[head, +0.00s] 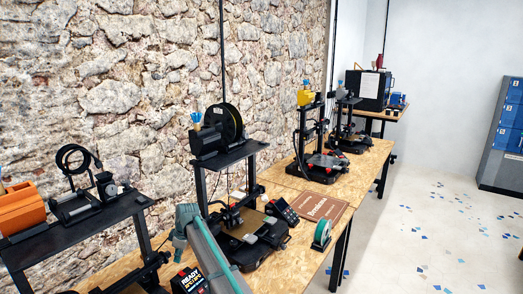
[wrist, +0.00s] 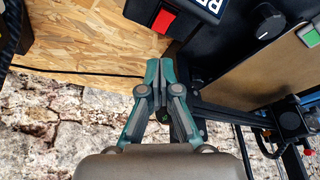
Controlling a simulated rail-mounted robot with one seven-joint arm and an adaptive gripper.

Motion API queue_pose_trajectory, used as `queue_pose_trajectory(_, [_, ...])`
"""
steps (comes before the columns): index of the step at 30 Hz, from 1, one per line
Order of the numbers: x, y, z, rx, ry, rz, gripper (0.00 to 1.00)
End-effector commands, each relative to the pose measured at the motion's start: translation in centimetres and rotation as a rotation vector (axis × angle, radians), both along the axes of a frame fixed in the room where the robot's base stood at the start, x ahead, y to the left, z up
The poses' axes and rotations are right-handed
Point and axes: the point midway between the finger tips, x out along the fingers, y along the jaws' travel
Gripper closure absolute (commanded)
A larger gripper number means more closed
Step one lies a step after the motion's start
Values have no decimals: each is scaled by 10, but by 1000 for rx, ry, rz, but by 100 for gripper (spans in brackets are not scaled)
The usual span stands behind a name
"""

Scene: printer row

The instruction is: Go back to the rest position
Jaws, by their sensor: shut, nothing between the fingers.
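My gripper (wrist: 158,85) shows in the wrist view with its two green and grey fingers together, holding nothing. In that view it is over the wooden bench (wrist: 95,40), beside the dark frame of a printer. In the head view my grey-green arm crosses the lower middle, in front of the nearest printers.
A printer (head: 262,240) with a black spool stands right of my arm. A display reading READY (head: 188,281) is just left of it. More printers (head: 318,167) stand farther back. The floor (head: 430,230) at right is open.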

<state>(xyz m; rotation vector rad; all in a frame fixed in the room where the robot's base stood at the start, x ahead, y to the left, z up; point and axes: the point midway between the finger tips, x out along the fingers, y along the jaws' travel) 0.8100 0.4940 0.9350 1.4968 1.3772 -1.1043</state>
Motion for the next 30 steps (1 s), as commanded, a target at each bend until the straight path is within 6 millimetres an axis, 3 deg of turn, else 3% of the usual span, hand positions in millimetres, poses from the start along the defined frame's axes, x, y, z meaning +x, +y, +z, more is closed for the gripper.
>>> queue_pose_trajectory(4, [0, 0, -21, 0, 0, -1, 100])
queue_pose_trajectory(10, [0, 0, -35, 1, -1, -1, 100])
queue_pose_trajectory(30, [0, 0, -38, 0, -1, -1, 100])
